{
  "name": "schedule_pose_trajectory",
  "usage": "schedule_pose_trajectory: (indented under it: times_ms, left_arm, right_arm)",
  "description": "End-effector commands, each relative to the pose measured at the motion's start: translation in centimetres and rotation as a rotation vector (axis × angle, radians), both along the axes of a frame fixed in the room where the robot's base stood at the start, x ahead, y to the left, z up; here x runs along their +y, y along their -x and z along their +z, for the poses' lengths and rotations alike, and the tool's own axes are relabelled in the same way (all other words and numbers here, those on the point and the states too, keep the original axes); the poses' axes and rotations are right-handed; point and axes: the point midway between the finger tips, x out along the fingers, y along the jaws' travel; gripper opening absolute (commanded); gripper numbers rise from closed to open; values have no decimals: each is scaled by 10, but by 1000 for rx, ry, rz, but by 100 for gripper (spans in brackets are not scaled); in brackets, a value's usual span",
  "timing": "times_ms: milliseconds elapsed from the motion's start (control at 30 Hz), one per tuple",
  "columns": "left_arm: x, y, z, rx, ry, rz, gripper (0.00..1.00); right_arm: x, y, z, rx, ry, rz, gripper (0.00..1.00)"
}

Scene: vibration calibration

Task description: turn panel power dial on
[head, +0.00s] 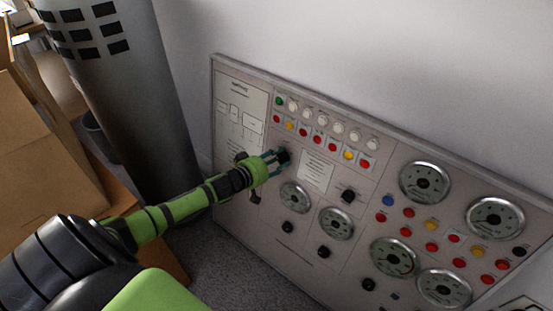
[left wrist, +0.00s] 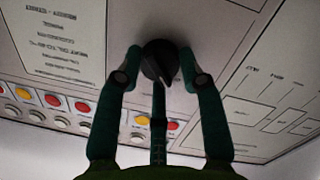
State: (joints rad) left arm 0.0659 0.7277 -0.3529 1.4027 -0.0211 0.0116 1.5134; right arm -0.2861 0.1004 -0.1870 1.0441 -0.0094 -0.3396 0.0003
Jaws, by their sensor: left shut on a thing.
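The control panel (head: 330,263) is a light grey board leaning against the wall, with lights, gauges and dials. My left gripper (head: 280,159) reaches its upper left part and is shut on a black dial (head: 285,155). In the left wrist view the dial (left wrist: 160,61) sits between the green fingers of the gripper (left wrist: 160,75), with its pointer ridge visible. Whether this dial is the power dial cannot be read. My right gripper is not in view.
Other black dials (head: 348,195) and round gauges (head: 425,182) cover the panel. Rows of red, yellow and white lights (head: 338,127) lie above the gripper. A grey cylinder (head: 125,80) and cardboard boxes (head: 45,160) stand at the left.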

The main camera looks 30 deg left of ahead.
Motion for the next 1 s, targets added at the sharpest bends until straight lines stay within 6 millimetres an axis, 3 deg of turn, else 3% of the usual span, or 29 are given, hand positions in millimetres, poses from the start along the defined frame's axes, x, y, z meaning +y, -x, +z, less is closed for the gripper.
schedule_pose_trajectory:
  times_ms: [367, 700, 1000]
  left_arm:
    - [0, -2, 8, -28, -269, -51, 6]
    - [-1, -3, 8, -54, -585, -113, 6]
    - [-2, -3, 8, -78, -863, -168, 6]
  right_arm:
    - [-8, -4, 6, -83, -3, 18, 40]
    - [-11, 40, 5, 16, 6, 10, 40]
    - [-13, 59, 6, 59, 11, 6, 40]
